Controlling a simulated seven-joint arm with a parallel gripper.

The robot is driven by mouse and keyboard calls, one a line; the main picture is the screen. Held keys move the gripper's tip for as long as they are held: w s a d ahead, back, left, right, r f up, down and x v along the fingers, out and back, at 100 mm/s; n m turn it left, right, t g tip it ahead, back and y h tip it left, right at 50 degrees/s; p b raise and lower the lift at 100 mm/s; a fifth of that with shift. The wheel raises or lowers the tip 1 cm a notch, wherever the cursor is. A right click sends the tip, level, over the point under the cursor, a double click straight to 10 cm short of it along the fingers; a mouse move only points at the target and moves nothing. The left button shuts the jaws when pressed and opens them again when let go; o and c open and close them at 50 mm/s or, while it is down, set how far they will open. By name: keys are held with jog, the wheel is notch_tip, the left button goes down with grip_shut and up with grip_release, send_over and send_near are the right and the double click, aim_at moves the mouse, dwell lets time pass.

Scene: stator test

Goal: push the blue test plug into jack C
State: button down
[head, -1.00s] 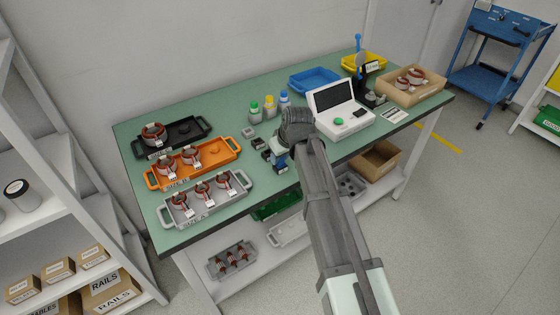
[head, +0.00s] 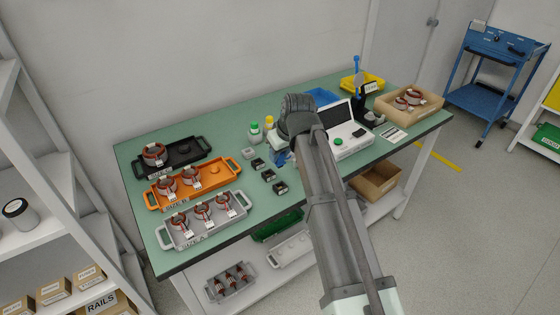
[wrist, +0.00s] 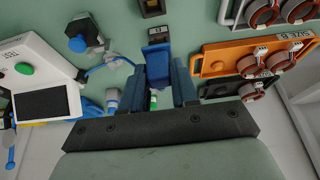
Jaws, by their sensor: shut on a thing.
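My gripper (wrist: 160,88) is shut on the blue test plug (wrist: 158,58), which sits between its two blue fingers in the wrist view. In the head view my gripper (head: 282,158) is partly hidden by my own arm, just right of a row of three small dark jacks. The jacks (head: 258,164), (head: 268,175) and (head: 280,188) stand on the green table, and I cannot read which is jack C. One dark jack (wrist: 152,8) shows at the top edge of the wrist view, apart from the plug.
A white tester (head: 348,143) with a raised screen stands right of my arm. Grey (head: 245,207), orange (head: 155,200) and black (head: 138,150) trays with copper-wound stators are at left. Bottles (head: 255,132) stand behind the jacks. A dark block with a blue top (wrist: 78,42) is nearby.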

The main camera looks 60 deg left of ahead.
jog(key=shift+s+a, duration=0.15)
jog(key=shift+s, duration=0.25)
jog(key=a+f, duration=0.3)
jog(key=a, duration=1.1)
jog(key=shift+w+d+f, duration=0.1)
jog(key=shift+w+f, duration=0.15)
jog(key=shift+f, duration=0.85)
jog(key=shift+w+d+f, duration=0.1)
jog(key=shift+w+f, duration=0.1)
jog(key=shift+f, duration=0.85)
jog(key=shift+f, duration=1.05)
jog(key=c, duration=0.8)
grip_release()
